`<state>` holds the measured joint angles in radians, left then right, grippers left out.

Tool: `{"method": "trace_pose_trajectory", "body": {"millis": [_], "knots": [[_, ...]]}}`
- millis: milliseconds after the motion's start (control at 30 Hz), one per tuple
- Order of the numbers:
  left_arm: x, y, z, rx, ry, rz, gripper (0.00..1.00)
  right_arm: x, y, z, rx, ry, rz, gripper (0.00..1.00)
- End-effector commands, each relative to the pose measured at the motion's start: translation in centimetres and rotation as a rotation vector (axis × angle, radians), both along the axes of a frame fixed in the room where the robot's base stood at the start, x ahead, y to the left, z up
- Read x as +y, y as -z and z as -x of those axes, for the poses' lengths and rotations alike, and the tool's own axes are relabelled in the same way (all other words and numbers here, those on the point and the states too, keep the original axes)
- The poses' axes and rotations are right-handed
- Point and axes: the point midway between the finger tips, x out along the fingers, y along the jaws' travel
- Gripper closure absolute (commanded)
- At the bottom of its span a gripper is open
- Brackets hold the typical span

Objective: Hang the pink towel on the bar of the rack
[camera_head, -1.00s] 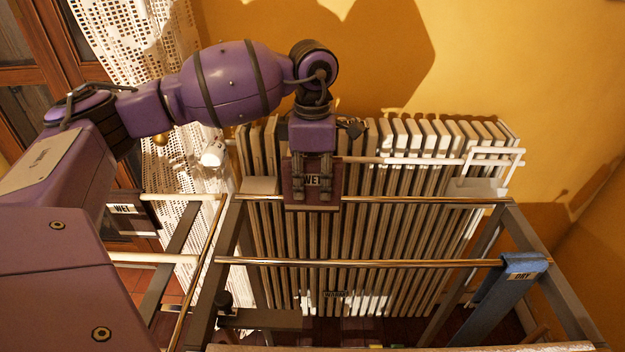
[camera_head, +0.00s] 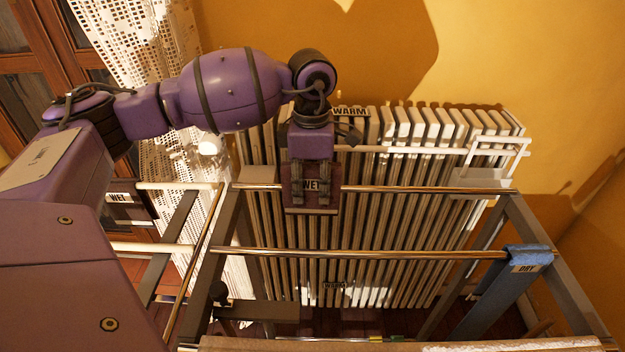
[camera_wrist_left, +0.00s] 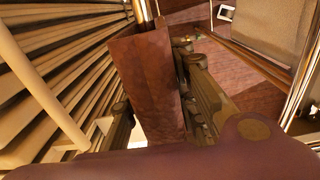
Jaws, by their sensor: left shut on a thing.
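The pink towel (camera_head: 312,205), dark reddish in this light and labelled WET, is a small folded piece in my left gripper (camera_head: 311,182). The gripper points down with a finger on either side, shut on the towel. In the left wrist view the towel (camera_wrist_left: 148,85) lies between the fingers. The rack's far bar (camera_head: 425,190) runs to both sides of the towel and is hidden behind or under it. In the left wrist view the bar (camera_wrist_left: 144,12) meets the towel's top end. I cannot tell whether they touch. My right gripper is not in view.
The rack's near bar (camera_head: 400,254) is bare across most of its length. A blue towel (camera_head: 527,258) labelled DRY hangs at its right end. A pale radiator (camera_head: 420,235) labelled WARM stands behind, with a white rail (camera_head: 400,150). A lace curtain (camera_head: 130,50) hangs left.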

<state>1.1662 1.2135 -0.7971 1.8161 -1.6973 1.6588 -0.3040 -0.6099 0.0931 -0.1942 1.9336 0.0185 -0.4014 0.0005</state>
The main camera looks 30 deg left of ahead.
Motion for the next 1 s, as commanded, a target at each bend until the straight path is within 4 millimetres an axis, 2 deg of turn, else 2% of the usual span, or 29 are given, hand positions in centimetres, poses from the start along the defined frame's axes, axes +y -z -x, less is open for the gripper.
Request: {"method": "trace_pose_trajectory", "body": {"millis": [567, 1000], "knots": [[0.0, 0.2, 0.0, -0.001, 0.0, 0.0, 1.0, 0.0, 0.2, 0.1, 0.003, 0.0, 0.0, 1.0], [0.0, 2.4, 0.0, 0.001, -0.001, 0.0, 1.0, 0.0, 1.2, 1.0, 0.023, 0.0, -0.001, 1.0]]}}
